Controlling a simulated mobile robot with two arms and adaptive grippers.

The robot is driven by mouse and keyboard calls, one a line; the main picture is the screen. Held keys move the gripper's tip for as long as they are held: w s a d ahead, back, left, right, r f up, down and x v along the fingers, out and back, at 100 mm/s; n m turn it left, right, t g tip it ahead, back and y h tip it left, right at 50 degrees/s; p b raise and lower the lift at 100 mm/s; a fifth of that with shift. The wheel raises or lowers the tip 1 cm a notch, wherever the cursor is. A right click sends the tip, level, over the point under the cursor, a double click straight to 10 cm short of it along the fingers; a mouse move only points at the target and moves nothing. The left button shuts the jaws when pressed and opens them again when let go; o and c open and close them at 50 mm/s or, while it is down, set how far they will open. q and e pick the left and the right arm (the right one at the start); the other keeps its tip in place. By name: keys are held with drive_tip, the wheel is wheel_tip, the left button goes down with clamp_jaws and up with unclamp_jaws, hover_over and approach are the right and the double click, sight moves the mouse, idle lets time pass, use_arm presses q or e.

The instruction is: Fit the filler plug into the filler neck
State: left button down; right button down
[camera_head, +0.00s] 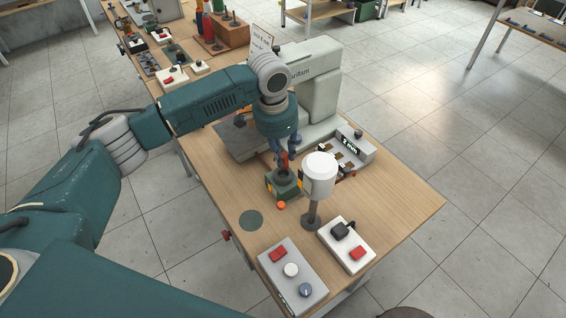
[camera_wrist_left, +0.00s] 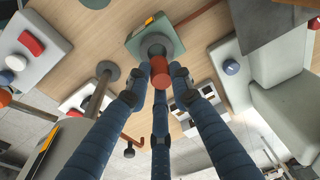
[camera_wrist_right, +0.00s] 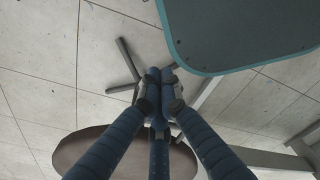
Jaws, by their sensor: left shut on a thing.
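The filler plug, an orange-red cylinder (camera_wrist_left: 160,73), is between the fingertips of my left gripper (camera_wrist_left: 163,82), which is shut on it. In the head view my left gripper (camera_head: 284,157) points down over a green block with a dark round filler neck (camera_head: 285,176). In the left wrist view the filler neck (camera_wrist_left: 156,44) shows just past the plug's end. I cannot tell whether plug and neck touch. My right gripper (camera_wrist_right: 159,78) shows only in its wrist view, fingertips together and empty, over the floor.
A white cylinder on a dark post (camera_head: 319,175) stands close right of the neck. Control boxes with buttons (camera_head: 292,272) (camera_head: 346,245) lie at the table's front. A large grey-white machine (camera_head: 318,85) stands behind. The table's right side (camera_head: 405,200) is clear.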

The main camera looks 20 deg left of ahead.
use_arm(q)
drive_tip(key=shift+f, duration=0.7)
wheel_tip(320, 180, down, 3)
drive_tip(key=shift+f+p, duration=0.2)
drive_tip(key=shift+p, duration=0.2)
drive_tip(key=shift+f, duration=0.3)
drive_tip(key=c, duration=1.5)
unclamp_jaws()
drive_tip(key=shift+c, duration=0.2)
use_arm(e)
drive_tip(key=shift+a+r, duration=0.35)
drive_tip(key=shift+r, duration=0.1)
drive_tip(key=shift+d, duration=0.1)
